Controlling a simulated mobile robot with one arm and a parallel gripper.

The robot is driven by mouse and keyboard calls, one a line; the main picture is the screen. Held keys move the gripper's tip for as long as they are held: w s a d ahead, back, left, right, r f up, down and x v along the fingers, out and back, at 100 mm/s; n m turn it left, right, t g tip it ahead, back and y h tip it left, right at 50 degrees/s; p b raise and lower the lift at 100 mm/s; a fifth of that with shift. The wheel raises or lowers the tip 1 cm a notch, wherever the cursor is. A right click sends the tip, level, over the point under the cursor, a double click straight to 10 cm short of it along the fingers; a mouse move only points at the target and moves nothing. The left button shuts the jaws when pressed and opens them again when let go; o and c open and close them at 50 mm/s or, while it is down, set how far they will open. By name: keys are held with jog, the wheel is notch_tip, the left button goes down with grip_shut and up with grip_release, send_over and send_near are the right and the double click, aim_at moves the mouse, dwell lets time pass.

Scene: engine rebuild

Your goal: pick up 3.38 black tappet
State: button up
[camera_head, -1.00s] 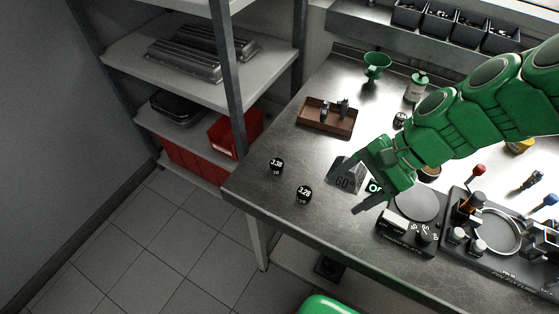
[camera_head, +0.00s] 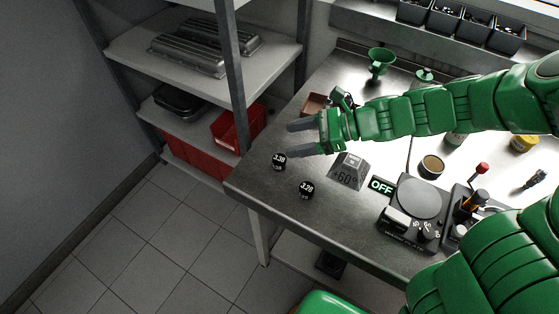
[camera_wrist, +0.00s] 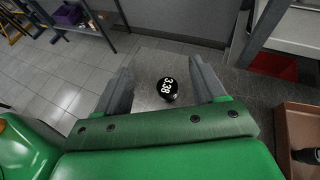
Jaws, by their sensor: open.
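The 3.38 black tappet (camera_head: 279,161) stands near the left corner of the metal bench, its white number facing up. In the wrist view the 3.38 tappet (camera_wrist: 168,89) shows between and beyond my two fingers, touching neither that I can see. My gripper (camera_head: 291,141) is open and empty, close to the tappet in the head view, with the grey fingers pointing left. In the wrist view my gripper (camera_wrist: 161,83) has its fingers wide apart. A second black tappet marked 3.28 (camera_head: 306,190) stands to the lower right of the first.
A grey 60° block (camera_head: 348,171) and a device with a round plate (camera_head: 420,197) stand right of the tappets. A brown tray (camera_head: 313,104) lies behind my gripper, partly hidden by it. The bench's left edge is close to the 3.38 tappet.

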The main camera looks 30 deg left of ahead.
aim_at(283, 159)
jog(key=shift+a+f, duration=0.15)
jog(key=shift+f, duration=2.8)
jog(key=shift+s+a+f, duration=0.2)
jog(key=shift+a+f, duration=0.15)
jog(key=shift+f, duration=0.15)
jog(key=shift+s+a+f, duration=0.2)
jog(key=shift+a+f, duration=0.15)
jog(key=shift+f, duration=0.1)
jog(key=shift+s+a+f, duration=0.25)
jog(key=shift+a, duration=0.25)
jog(key=shift+c, duration=0.5)
jog(key=c, duration=1.1)
jog(key=shift+o, duration=0.2)
jog(key=shift+r, duration=0.1)
